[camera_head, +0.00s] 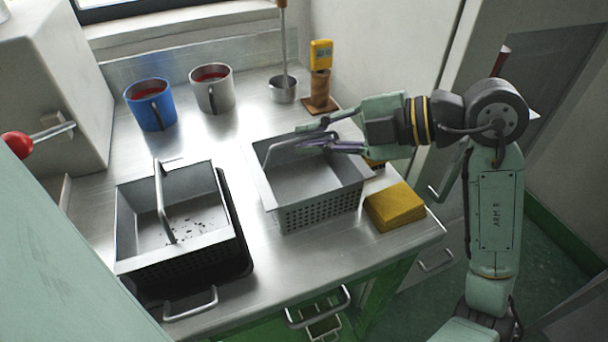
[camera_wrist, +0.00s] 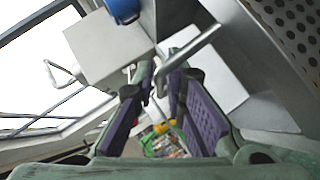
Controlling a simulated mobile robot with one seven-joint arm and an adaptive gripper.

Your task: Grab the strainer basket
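An empty grey strainer basket (camera_head: 318,207) with perforated sides and a bar handle (camera_head: 284,147) stands at the counter's right. A second grey basket (camera_head: 137,222), with an upright bar handle and dark bits inside, sits in a black tray (camera_head: 246,264) at the left. My gripper (camera_head: 308,136) is at the right basket's handle, its fingers apart, one on each side of the bar. In the wrist view, the handle bar (camera_wrist: 193,53) reaches between the purple-padded fingertips (camera_wrist: 160,76). Whether a pad touches the bar is unclear.
A yellow block (camera_head: 395,206) lies right of the empty basket. Behind are a blue mug (camera_head: 150,107), a grey mug (camera_head: 212,92), a small metal pot (camera_head: 283,92) and a yellow device on a stand (camera_head: 321,58). Bare metal counter (camera_head: 240,150) lies between the baskets.

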